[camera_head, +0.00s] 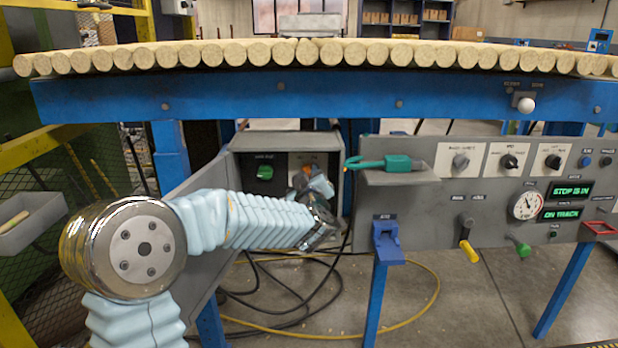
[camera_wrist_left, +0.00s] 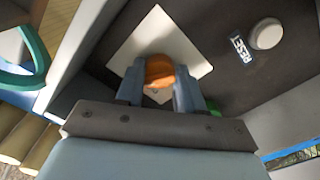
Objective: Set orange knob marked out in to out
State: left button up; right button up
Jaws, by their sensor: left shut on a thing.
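The orange knob (camera_wrist_left: 160,70) sits on a pale square plate (camera_wrist_left: 187,37) inside the open grey box. In the wrist view my left gripper (camera_wrist_left: 160,84) has one finger on each side of the knob and is shut on it. In the head view the orange knob (camera_head: 308,169) shows only in part, behind my left gripper (camera_head: 318,187). The out and in markings cannot be read, and which way the knob points is not clear. My right gripper is not in view.
A green switch (camera_head: 265,172) is left of the knob in the box. A white button (camera_wrist_left: 267,34) marked RESET shows in the wrist view. A shelf (camera_head: 400,177) with a teal tool (camera_head: 390,163) juts out to the right. Round logs (camera_head: 330,52) line the blue beam above.

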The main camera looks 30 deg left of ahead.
pick_arm(q)
jog(key=shift+f, duration=0.1)
jog(key=shift+n+b, duration=4.9)
jog(key=shift+n, duration=1.2)
jog(key=o, duration=1)
jog(key=shift+r, duration=0.2)
